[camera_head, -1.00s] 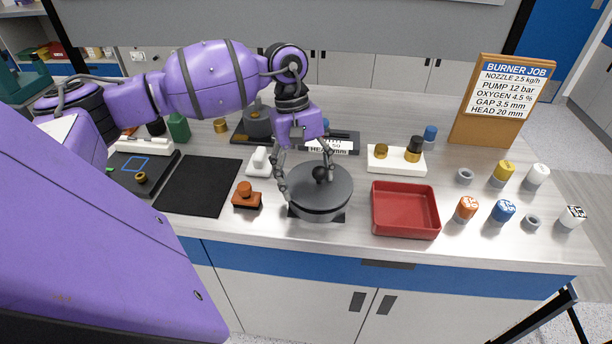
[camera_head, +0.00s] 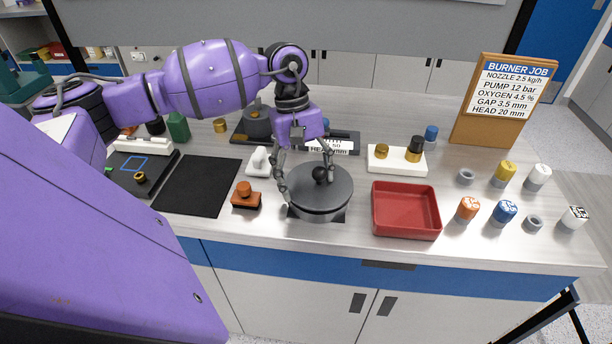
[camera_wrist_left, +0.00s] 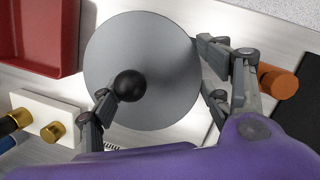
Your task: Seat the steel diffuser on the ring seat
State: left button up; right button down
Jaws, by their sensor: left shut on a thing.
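The steel diffuser (camera_head: 333,196) is a wide grey disc with a black ball knob (camera_head: 320,174) on top. It looks level, low over a dark square base (camera_head: 338,217) near the front of the bench. The wrist view shows the diffuser (camera_wrist_left: 150,45) and its knob (camera_wrist_left: 129,86) from above. My left gripper (camera_head: 306,185) is shut on the diffuser. One finger side is near the knob, the other at the disc's edge, as the left wrist view (camera_wrist_left: 155,85) shows. I cannot make out the ring seat; the disc hides what lies under it. My right gripper is not in view.
A red tray (camera_head: 405,231) stands close on the right, an orange-knobbed block (camera_head: 246,197) close on the left. A white block (camera_head: 387,166) with brass pieces is behind the tray. A black mat (camera_head: 198,186) lies farther left. Several small caps and rings stand at the right.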

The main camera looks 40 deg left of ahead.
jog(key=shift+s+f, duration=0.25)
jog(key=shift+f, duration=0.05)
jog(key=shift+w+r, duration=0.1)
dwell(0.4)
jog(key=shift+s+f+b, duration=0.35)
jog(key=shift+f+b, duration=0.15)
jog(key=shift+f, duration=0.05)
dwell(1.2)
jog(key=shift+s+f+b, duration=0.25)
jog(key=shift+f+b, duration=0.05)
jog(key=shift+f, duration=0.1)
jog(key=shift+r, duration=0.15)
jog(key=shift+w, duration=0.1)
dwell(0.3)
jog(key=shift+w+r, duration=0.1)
